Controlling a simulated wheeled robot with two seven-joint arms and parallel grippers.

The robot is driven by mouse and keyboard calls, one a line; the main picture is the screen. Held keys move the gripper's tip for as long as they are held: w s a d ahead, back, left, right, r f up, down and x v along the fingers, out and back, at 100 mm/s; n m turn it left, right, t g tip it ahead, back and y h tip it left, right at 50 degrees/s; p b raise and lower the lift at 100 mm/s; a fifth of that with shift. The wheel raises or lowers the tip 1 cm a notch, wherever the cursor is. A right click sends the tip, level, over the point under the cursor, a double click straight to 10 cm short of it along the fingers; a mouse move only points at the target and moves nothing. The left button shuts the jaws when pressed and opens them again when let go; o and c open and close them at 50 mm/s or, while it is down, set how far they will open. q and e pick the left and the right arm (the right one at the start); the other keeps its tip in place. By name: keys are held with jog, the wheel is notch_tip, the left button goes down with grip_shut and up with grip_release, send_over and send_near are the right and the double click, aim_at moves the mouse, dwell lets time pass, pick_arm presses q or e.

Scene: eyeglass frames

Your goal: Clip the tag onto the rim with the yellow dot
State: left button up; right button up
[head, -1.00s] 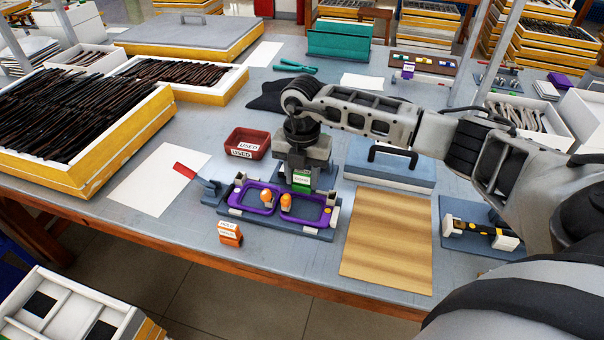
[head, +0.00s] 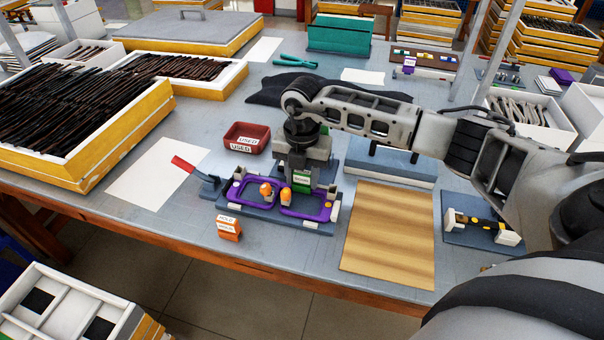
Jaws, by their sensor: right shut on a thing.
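A purple eyeglass frame (head: 319,218) lies in a blue-grey fixture (head: 262,224), with two orange pegs (head: 265,189) at its middle. My right gripper (head: 302,173) points down behind the right lens rim, shut on a green tag (head: 302,182) with a white label. The tag is close to the top of that rim; I cannot tell whether they touch. My left gripper is out of view.
A red tray (head: 247,140) labelled USED stands behind the fixture. An orange block (head: 228,229) labelled HOLD stands in front. A red-handled tool (head: 196,174) is at left. A wooden board (head: 388,235) lies at right, with a blue-grey case (head: 400,178) behind it.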

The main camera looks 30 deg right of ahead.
aim_at(302, 173)
jog(key=shift+f, duration=0.2)
jog(key=o, duration=1)
jog(key=shift+o, duration=0.2)
jog(key=shift+r, duration=0.1)
jog(key=shift+r+p, duration=2.8)
jog(key=shift+r, duration=0.7)
